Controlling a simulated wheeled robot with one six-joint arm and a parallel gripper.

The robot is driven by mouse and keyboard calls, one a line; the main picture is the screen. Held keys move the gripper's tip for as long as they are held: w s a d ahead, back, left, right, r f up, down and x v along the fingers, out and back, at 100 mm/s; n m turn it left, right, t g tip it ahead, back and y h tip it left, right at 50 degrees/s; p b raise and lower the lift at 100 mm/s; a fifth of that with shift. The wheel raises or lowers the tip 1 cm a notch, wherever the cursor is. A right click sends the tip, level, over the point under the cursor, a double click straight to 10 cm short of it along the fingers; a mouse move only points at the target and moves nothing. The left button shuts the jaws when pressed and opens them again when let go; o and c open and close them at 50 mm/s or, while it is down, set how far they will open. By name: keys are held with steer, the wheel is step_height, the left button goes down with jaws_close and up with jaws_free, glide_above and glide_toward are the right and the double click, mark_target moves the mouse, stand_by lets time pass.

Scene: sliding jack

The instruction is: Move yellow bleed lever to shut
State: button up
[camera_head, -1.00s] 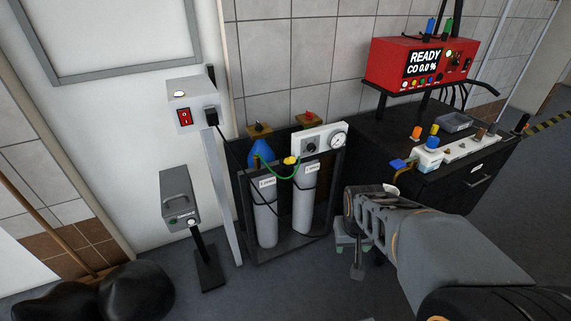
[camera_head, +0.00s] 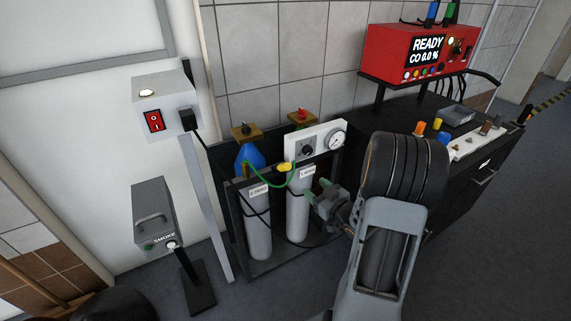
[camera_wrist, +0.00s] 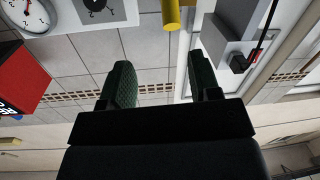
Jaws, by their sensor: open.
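The yellow bleed lever (camera_head: 284,167) juts from the left end of the white gauge panel (camera_head: 319,139) above two grey cylinders. In the wrist view the lever is a yellow cylinder (camera_wrist: 171,15) at the top edge, partly cut off. My gripper (camera_head: 317,190) is open and empty, in front of the right cylinder, below and right of the lever in the head view. In the wrist view its green-padded fingers (camera_wrist: 163,78) stand apart, with the lever above and beyond the gap between them, not touching. The panel's dark knob (camera_wrist: 98,5) and gauge (camera_wrist: 24,16) appear upside down there.
A green hose (camera_head: 262,184) loops beside the lever near a blue cylinder top. The grey switch box (camera_head: 162,100) and smoke unit (camera_head: 153,210) stand left. The red analyser (camera_head: 425,52) and black cabinet (camera_head: 400,117) stand right. Grey floor is open at right.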

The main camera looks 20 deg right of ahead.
mark_target(286, 166)
steer(key=shift+y, duration=0.4)
steer(key=x, duration=0.4)
steer(key=a+x, duration=0.1)
steer(key=x, duration=0.4)
steer(key=r+x, duration=0.1)
steer(key=x, duration=0.4)
steer(key=shift+a+p, duration=0.2)
steer(key=shift+p, duration=0.2)
steer(key=shift+c, duration=0.2)
